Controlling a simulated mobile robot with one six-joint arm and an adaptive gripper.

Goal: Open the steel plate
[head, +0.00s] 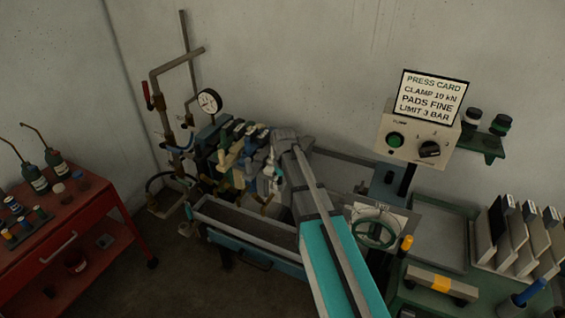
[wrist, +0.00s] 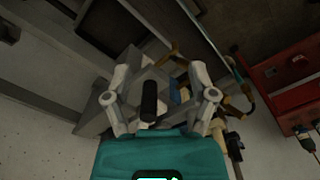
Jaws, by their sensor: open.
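A row of coloured press plates (head: 232,150) hangs above the long trough. In the wrist view a grey metal plate or block (wrist: 95,110) lies beyond my gripper (wrist: 161,94), which I take to be the steel plate. A short black handle (wrist: 149,100) shows between my spread fingers. My gripper is open, with one finger on each side of the handle and not closed on it. I cannot tell whether they touch. In the head view my arm hides most of the grey plate; pale parts of my gripper (head: 270,170) show beside the row's right end.
The trough (head: 235,222) lies below the plates. A handwheel (head: 375,232) stands right of my arm, near a control box (head: 415,137) with a sign. A red cart (head: 70,225) with bottles stands left; pipes and a gauge (head: 209,101) stand behind.

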